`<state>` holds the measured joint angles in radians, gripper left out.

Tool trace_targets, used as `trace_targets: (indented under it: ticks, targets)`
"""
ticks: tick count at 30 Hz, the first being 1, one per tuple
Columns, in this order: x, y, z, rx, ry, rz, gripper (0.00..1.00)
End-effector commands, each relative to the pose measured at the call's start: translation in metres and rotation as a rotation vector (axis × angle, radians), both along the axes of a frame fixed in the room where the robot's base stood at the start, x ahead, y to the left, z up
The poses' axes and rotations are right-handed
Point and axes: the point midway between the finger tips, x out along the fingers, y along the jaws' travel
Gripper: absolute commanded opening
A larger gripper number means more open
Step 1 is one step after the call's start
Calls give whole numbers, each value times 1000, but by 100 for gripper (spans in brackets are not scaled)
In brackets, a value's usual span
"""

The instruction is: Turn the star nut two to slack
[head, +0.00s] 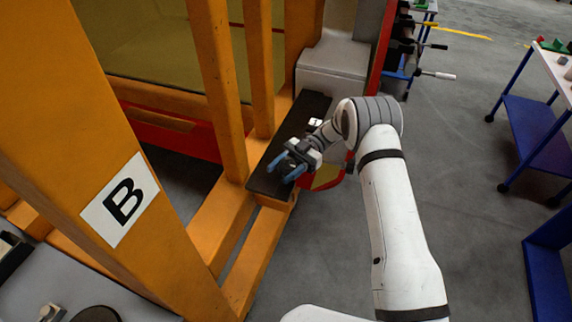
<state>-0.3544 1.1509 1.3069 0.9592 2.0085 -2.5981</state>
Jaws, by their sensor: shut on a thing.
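My gripper (286,168), with blue fingertips, is over the near end of a long black plate (266,181) on the orange frame. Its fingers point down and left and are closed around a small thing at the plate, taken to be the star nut. The nut itself is too small and too covered by the fingers to make out. A small white tag (315,122) with a dark mark lies farther up the plate. No tag for number two can be read.
An orange frame (207,60) with a "B" sign (120,199) stands at left, close to my gripper. A grey box-like part (333,66) is behind the plate. Blue-legged carts (535,130) stand at right. The grey floor between is clear.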

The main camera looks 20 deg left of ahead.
Motion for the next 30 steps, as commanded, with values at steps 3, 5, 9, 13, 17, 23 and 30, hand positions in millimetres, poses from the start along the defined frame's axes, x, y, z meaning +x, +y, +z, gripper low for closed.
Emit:
trace_targets:
  ticks: [3, 5, 9, 13, 17, 23, 30]
  targets:
    - [-2, 0, -2, -3, 4, 5, 23]
    - [-2, 0, -2, -3, 4, 5, 23]
    - [-2, 0, -2, -3, 4, 5, 23]
    - [-2, 0, -2, -3, 3, 5, 48]
    - [-1, 0, -2, -2, 2, 4, 58]
    - [-1, 0, -1, -1, 0, 3, 68]
    - [0, -1, 6, -20, -10, 1, 68]
